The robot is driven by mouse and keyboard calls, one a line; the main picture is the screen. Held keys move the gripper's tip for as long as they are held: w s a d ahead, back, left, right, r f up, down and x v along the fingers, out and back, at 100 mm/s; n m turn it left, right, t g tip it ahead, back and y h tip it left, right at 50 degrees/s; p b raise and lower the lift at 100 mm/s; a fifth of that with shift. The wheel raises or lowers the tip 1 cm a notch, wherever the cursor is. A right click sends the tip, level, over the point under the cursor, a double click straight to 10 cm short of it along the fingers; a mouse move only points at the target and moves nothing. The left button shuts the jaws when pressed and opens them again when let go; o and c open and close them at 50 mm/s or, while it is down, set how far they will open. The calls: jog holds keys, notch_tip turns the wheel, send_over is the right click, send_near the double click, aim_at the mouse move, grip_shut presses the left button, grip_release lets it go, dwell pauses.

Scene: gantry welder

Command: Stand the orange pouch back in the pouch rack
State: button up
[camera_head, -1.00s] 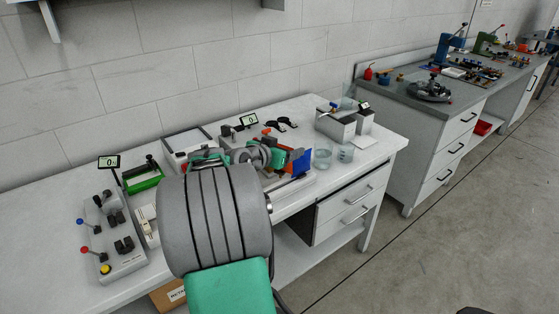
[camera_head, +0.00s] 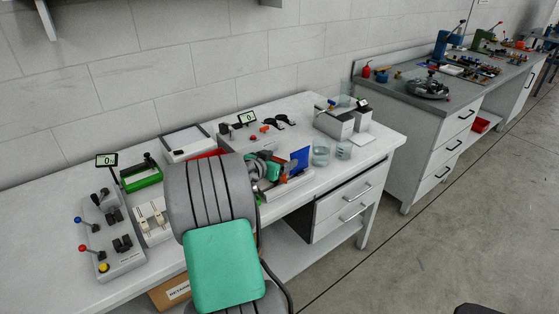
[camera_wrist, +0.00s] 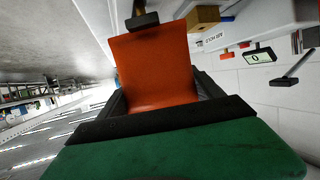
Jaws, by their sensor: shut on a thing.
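The orange pouch (camera_wrist: 157,70) fills the upper middle of the wrist view, against the dark parts of my gripper (camera_wrist: 150,95). My gripper is shut on it. In the head view my gripper (camera_head: 266,167) is mostly hidden behind my own arm, low over the bench, and the pouch cannot be made out clearly there. A blue pouch (camera_head: 300,160) stands upright just right of my gripper, by a pale base (camera_head: 288,188) that looks like the pouch rack. My arm and gripper cover much of the rack, so its free slots cannot be seen.
Two clear beakers (camera_head: 321,152) stand right of the blue pouch, with grey boxes (camera_head: 337,122) behind. A white tray (camera_head: 187,143), a green tray (camera_head: 141,178) and a lever panel (camera_head: 112,240) lie to the left. The bench front right of my arm is fairly clear.

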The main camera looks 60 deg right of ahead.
jog(key=shift+f+b, duration=0.35)
jog(key=o, duration=2)
jog(key=shift+r, duration=0.1)
